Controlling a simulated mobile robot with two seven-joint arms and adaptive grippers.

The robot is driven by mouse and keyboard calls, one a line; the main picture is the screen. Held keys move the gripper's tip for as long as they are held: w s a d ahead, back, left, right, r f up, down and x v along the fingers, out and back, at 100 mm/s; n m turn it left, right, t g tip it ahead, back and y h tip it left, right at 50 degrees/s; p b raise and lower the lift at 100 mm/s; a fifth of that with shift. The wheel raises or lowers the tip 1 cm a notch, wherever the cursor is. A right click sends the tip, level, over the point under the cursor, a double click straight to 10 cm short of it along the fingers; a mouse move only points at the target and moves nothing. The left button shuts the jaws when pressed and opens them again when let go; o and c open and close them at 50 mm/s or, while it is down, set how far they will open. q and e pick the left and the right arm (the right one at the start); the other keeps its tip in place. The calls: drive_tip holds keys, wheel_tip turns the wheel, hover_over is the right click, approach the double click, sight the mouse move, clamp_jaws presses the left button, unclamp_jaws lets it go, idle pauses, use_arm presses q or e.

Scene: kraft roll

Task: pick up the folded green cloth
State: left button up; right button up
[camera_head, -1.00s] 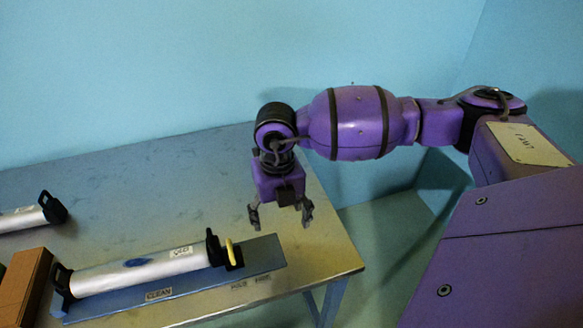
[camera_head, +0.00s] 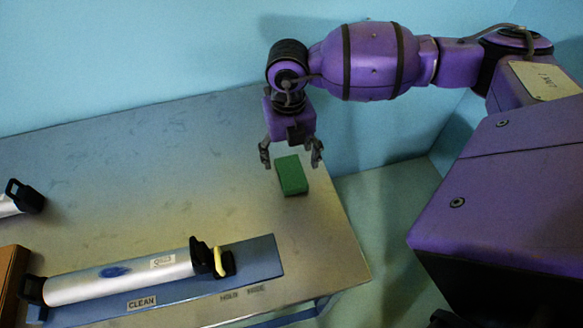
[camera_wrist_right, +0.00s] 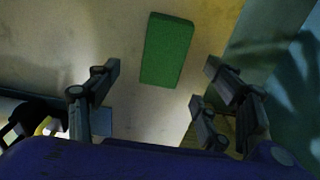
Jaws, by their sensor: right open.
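The folded green cloth (camera_head: 292,176) is a small thick block lying on the metal table near its right edge. In the right wrist view the cloth (camera_wrist_right: 167,50) lies flat ahead of my fingers, roughly midway between them. My right gripper (camera_head: 290,155) is open and empty, and appears above the table around the far end of the cloth. Its spread fingers (camera_wrist_right: 160,85) also show in the right wrist view, apart from the cloth. My left gripper is not in view.
A silver roll (camera_head: 120,276) with black end brackets and a yellow piece (camera_head: 218,260) lies on a blue mat (camera_head: 262,258) marked CLEAN. Another roll end (camera_head: 22,198) and a brown box (camera_head: 12,275) are at left. The table's middle is clear.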

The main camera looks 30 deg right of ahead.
sight(292, 172)
wheel_tip(292, 172, down, 2)
drive_tip(key=shift+s+d, duration=0.1)
drive_tip(key=f, duration=0.3)
drive_tip(key=shift+d+f, duration=0.2)
drive_tip(key=shift+f, duration=0.3)
drive_tip(key=c, duration=1.2)
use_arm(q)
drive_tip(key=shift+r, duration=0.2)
use_arm(e)
drive_tip(key=shift+r, duration=0.1)
